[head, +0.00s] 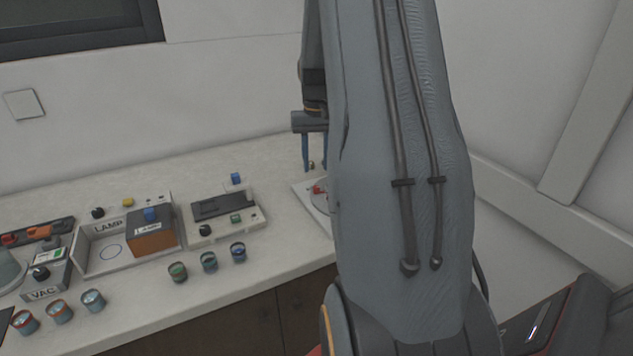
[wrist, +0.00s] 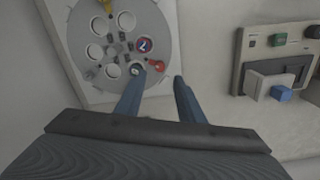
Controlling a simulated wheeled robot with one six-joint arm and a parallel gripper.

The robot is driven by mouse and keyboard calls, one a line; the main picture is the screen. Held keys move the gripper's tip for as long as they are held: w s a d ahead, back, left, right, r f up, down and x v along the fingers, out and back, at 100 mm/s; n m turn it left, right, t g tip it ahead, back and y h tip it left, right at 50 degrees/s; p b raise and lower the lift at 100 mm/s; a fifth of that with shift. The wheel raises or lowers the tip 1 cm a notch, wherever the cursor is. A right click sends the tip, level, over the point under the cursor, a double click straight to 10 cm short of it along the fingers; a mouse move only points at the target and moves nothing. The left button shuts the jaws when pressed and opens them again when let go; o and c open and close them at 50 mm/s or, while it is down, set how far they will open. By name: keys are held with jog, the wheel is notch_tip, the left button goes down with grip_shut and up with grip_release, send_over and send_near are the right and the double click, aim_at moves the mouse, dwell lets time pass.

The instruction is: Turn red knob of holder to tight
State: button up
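The holder (wrist: 167,28) is a round grey disc on a white base, at the upper left of the wrist view. A small red knob (wrist: 155,65) sits near the disc's lower edge, close to the fingertips. My gripper (wrist: 157,86) has its two blue fingers apart, with nothing seen held between them. In the head view my gripper (head: 314,168) points down above the holder (head: 327,205), which my arm partly hides.
A yellow knob (wrist: 107,6) is on the disc's far side. A device with a dark panel (wrist: 279,68) stands to the right in the wrist view. The LAMP box (head: 92,252), the VAC unit (head: 45,285) and several small cups (head: 178,272) stand on the counter to the left.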

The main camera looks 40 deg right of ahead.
aim_at(316, 187)
notch_tip(316, 187, down, 8)
jog(key=shift+r+p, duration=0.25)
jog(key=shift+p, duration=0.7)
grip_shut()
